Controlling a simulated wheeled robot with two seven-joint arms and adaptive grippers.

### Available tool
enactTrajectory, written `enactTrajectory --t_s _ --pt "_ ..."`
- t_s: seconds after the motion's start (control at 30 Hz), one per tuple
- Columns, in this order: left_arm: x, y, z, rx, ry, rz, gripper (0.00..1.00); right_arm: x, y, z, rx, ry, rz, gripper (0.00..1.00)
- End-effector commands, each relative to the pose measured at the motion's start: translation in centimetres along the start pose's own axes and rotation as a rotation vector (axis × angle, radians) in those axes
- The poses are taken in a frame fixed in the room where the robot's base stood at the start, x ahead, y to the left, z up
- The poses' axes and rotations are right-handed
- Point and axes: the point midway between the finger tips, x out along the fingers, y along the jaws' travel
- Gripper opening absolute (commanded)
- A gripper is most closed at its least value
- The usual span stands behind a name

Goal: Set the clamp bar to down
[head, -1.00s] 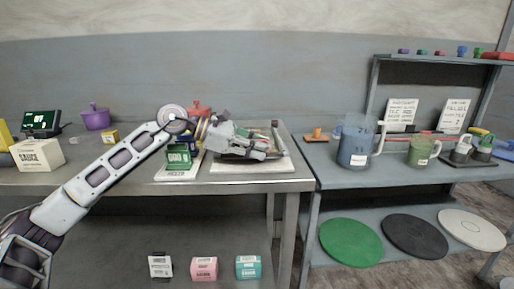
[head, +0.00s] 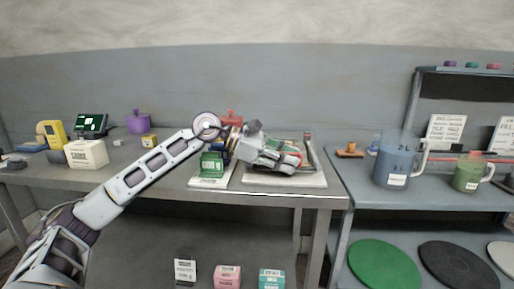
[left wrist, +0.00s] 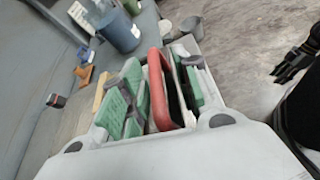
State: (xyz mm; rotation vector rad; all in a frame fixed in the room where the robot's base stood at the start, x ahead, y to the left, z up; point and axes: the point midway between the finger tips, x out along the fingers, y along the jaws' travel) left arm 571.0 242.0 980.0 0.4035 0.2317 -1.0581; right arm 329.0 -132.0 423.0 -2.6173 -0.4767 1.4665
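The clamp fixture sits on a pale board (head: 315,181) on the left bench, largely hidden behind my left gripper (head: 287,160) in the head view. In the left wrist view a red loop-shaped bar (left wrist: 158,80), which I take for the clamp bar, stands up between the spread sides of my left gripper (left wrist: 160,95). Green pieces (left wrist: 117,105) lie on both sides of it. The gripper looks open around the bar; contact cannot be made out. A dark finger-like shape (left wrist: 296,55) at the right edge may be my right gripper; its state is unclear.
A green box (head: 212,162) on a white stand is left of the board, close under my forearm. A red pot (head: 230,117) is behind. A blue pitcher (head: 394,162) and green jug (head: 467,174) stand on the right bench. The bench front left of the stand is clear.

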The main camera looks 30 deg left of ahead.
Motion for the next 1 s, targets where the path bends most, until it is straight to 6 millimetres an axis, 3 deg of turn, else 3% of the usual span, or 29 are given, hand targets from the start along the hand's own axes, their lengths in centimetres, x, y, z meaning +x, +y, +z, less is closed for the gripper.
enactTrajectory --t_s 0.5,1.0 --pt "-4.2 0.0 -0.1 -0.001 0.002 0.000 0.32 0.0 0.0 -0.1 0.000 0.001 0.001 0.40" --pt "-6.7 0.0 -0.1 -0.001 0.001 0.001 0.32 0.0 0.0 -0.1 0.000 0.001 0.001 0.40"
